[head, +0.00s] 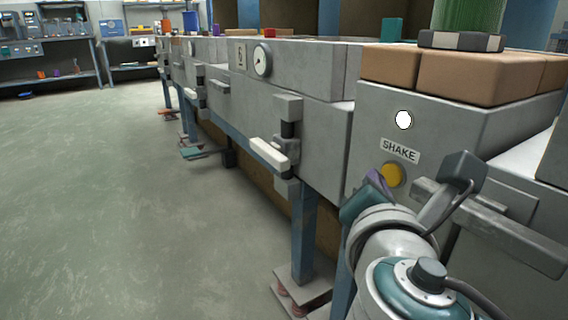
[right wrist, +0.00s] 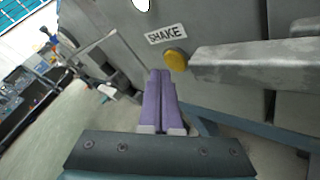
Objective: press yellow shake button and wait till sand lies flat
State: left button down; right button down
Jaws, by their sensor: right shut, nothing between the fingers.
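The yellow shake button (head: 393,175) sits on the grey front panel of the near machine, under a "SHAKE" label (head: 400,151). My right gripper (head: 377,179) has purple fingers, closed together and empty. Its fingertips (right wrist: 160,72) are just to the lower left of the button. I cannot tell how far they are from the panel. A white round light (head: 403,119) shows above the label. I cannot make out any sand. My left gripper is out of view.
A grey metal bar (right wrist: 250,66) sticks out just right of the button. Brown blocks (head: 465,78) lie on top of the machine. A white-ended handle (head: 269,154) and a dial gauge (head: 262,61) are farther left. The floor at left is clear.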

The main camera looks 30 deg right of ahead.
jog(key=shift+a, duration=0.1)
jog(key=shift+s+a, duration=0.2)
jog(key=shift+a, duration=2.2)
